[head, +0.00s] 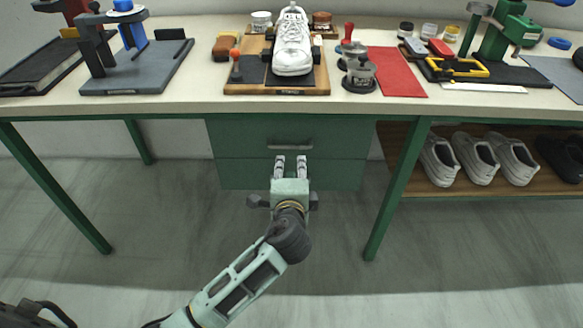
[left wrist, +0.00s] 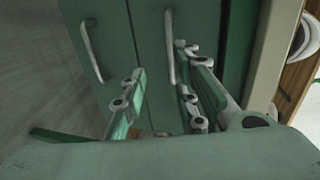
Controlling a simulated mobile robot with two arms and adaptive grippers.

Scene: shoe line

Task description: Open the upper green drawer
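The upper green drawer (head: 235,134) is under the workbench and looks closed, with a grey bar handle (head: 290,147). In the left wrist view the scene is turned on its side, and the upper handle (left wrist: 169,48) appears ahead, between the finger directions. My left gripper (head: 290,162) is in front of the drawers, just below the upper handle in the head view. Its two fingers are apart with nothing between them, and it also shows open in the left wrist view (left wrist: 165,90). I cannot tell whether a fingertip touches the drawer front. My right gripper is not in view.
The lower green drawer (head: 230,174) is beneath, its handle (left wrist: 92,50) visible in the left wrist view. The tabletop edge (head: 180,108) overhangs the drawers. A table leg (head: 397,190) and a shelf of shoes (head: 475,157) stand to the right. The floor left is clear.

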